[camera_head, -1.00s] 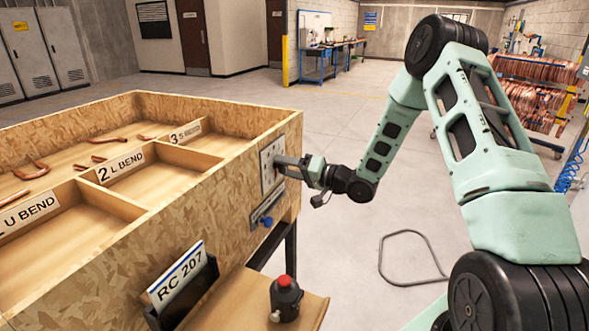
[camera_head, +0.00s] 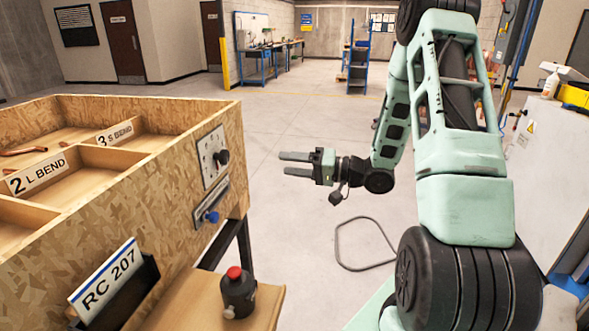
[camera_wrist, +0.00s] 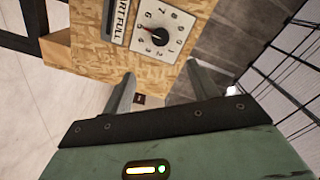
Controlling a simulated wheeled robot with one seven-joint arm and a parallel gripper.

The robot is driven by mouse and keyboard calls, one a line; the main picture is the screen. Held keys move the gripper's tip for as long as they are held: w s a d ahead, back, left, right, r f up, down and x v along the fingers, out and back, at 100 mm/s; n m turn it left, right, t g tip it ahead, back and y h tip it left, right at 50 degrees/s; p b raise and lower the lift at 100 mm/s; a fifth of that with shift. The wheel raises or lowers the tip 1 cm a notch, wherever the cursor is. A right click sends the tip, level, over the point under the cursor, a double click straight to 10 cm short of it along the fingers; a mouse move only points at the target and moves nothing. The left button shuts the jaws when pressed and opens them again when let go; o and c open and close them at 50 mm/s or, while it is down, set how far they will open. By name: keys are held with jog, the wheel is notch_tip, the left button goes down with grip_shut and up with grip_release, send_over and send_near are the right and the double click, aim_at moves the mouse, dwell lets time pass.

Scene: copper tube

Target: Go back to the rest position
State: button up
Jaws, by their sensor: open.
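My gripper (camera_head: 282,163) is open and empty, in the air to the right of the wooden bin box (camera_head: 150,190). Its two fingers point left toward the box's end wall and are apart from it. The end wall has a white dial plate (camera_head: 207,152) with a black knob (camera_head: 222,157). In the wrist view, the dial plate (camera_wrist: 150,45) lies beyond the fingertips, with numbers around the black knob (camera_wrist: 158,36). Nothing is between the fingers (camera_wrist: 160,75) there. My green arm reaches from the lower right and bends down to the gripper.
A dark hose loop (camera_head: 345,268) lies on the floor. A white cabinet (camera_head: 545,170) stands right. The middle floor is clear.

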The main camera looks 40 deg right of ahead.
jog(key=shift+s+d, duration=0.1)
jog(key=shift+s, duration=0.1)
dwell(0.5)
jog(key=w+a+f+n+g+h, duration=0.1)
jog(key=w+a+n+g+h, duration=0.2)
jog(key=w+a, duration=0.45)
jog(key=s+a+n+g+h, duration=0.3)
jog(key=s+a+g, duration=0.1)
jog(key=a, duration=0.8)
jog(key=s+a+n+g+h, duration=0.1)
jog(key=s+a, duration=0.3)
jog(key=s, duration=0.5)
jog(key=s+a+n+g+h, duration=0.1)
jog(key=s+a+n+g, duration=0.2)
jog(key=s, duration=0.6)
jog(key=s+a+r+n+g+h, duration=0.1)
jog(key=s+a+g, duration=0.3)
jog(key=s, duration=0.5)
jog(key=shift+s+a+n, duration=0.35)
jog(key=shift+a+n, duration=0.35)
jog(key=shift+a, duration=0.2)
jog(key=shift+r, duration=0.1)
